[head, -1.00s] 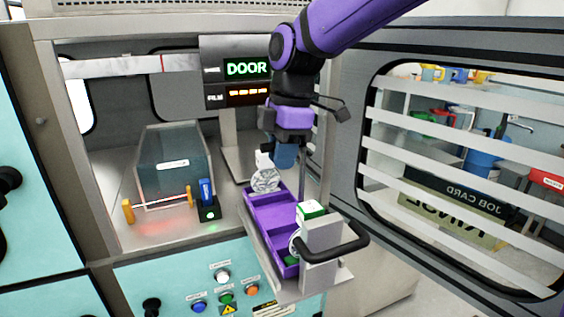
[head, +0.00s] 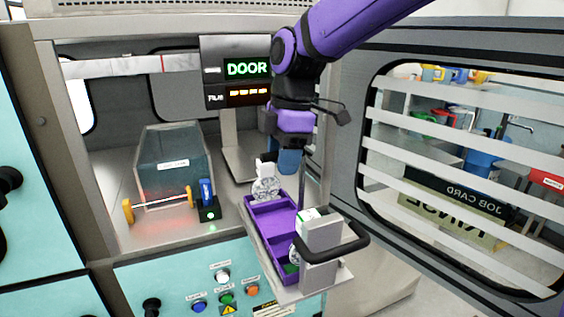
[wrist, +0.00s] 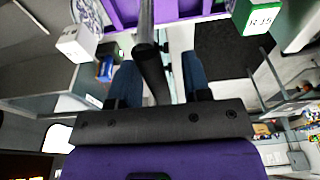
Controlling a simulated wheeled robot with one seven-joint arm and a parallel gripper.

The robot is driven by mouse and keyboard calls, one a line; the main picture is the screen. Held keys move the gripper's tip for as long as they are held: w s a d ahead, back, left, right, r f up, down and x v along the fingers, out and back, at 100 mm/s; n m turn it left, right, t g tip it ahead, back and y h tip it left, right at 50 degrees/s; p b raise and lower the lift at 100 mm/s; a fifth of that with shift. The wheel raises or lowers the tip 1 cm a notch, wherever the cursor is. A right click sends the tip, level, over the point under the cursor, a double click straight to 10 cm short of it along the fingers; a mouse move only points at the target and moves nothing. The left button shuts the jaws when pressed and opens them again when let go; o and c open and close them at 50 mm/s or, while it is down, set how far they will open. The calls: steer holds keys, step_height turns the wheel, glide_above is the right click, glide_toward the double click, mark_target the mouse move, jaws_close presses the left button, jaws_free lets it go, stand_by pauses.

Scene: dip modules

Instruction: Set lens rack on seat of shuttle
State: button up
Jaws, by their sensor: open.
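The purple lens rack (head: 283,226) has several compartments. A white piece with a round patterned disc (head: 266,186) stands at its far end, and a white-and-green block (head: 306,215) at its near end. The rack lies over the grey metal shuttle (head: 322,245), which has a black handle (head: 352,243); it appears to rest there, but its underside is hidden. A thin dark post (head: 302,182) rises from the rack. My gripper (head: 288,160) is above the rack. In the wrist view, its blue fingers (wrist: 158,78) are apart, with the post (wrist: 148,45) between them.
A display post (head: 235,75) is behind. A slatted window panel (head: 460,170) closes the right side. Buttons (head: 222,280) are in front.

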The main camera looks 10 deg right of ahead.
steer(key=r, duration=0.3)
steer(key=d+r, duration=0.1)
steer(key=r, duration=0.6)
steer(key=shift+w+d+r, duration=0.2)
steer(key=shift+d+r, duration=0.1)
steer(key=shift+r, duration=0.1)
steer(key=shift+s, duration=0.1)
steer(key=shift+c, duration=0.3)
stand_by(1.4)
